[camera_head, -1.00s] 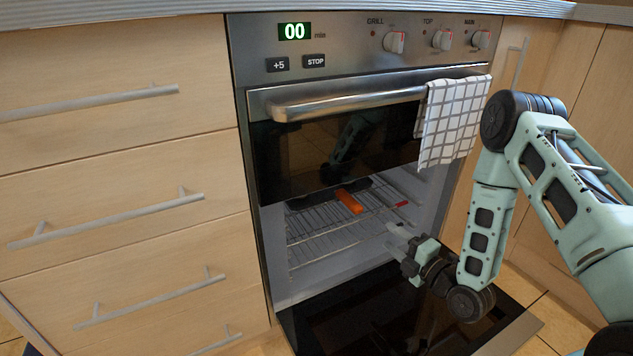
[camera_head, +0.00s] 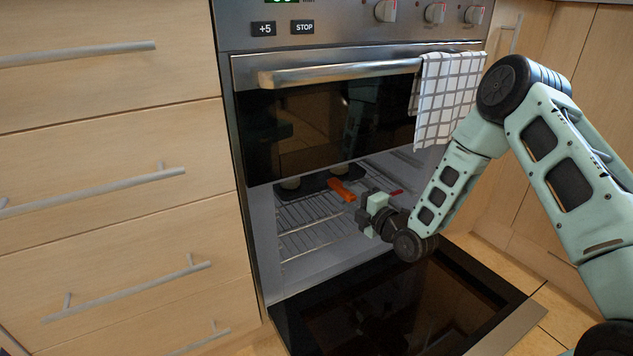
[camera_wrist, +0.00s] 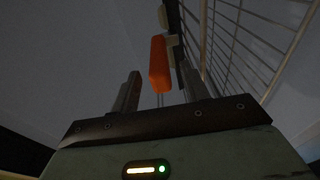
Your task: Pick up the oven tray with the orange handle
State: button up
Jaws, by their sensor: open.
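The oven tray (camera_head: 314,182) is dark and sits on a wire rack inside the open lower oven. Some pale round items show on it. Its orange handle (camera_head: 341,189) points out toward the oven's opening. In the wrist view the orange handle (camera_wrist: 158,64) lies ahead of my gripper (camera_wrist: 160,92), in line with the gap between the two fingers. My gripper is open and empty, and the handle looks just beyond the fingertips. In the head view my gripper (camera_head: 362,211) is at the oven opening, close to the handle's near end. The tray's far part is hidden by the upper oven door.
The lower oven door (camera_head: 400,300) is folded down flat under my arm. The wire rack (camera_head: 305,222) spans the cavity. A checked towel (camera_head: 447,100) hangs from the upper door's bar (camera_head: 330,74). Drawers (camera_head: 110,160) with bar handles stand at the left.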

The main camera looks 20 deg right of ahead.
aim_at(343, 189)
jog(key=b+x, duration=0.2)
jog(key=x, duration=0.1)
jog(key=shift+w+f, duration=0.2)
jog(key=shift+w, duration=0.05)
jog(key=shift+w+r, duration=0.1)
jog(key=shift+w, duration=0.1)
grip_shut()
jog(key=shift+r, duration=0.15)
jog(key=shift+r+p, duration=0.1)
jog(key=shift+p, duration=0.2)
jog(key=shift+s+r+p, duration=0.15)
jog(key=shift+r+p, duration=0.25)
jog(key=shift+p, duration=0.2)
notch_tip(343, 189, up, 7)
jog(key=p, duration=0.4)
jog(key=shift+f, duration=0.25)
jog(key=s+a+p+v, duration=0.1)
jog(key=p+v, duration=0.4)
jog(key=v, duration=1.4)
jog(key=shift+s+a+f+p, duration=0.2)
jog(key=shift+a+f+p, duration=0.15)
jog(key=shift+a, duration=0.2)
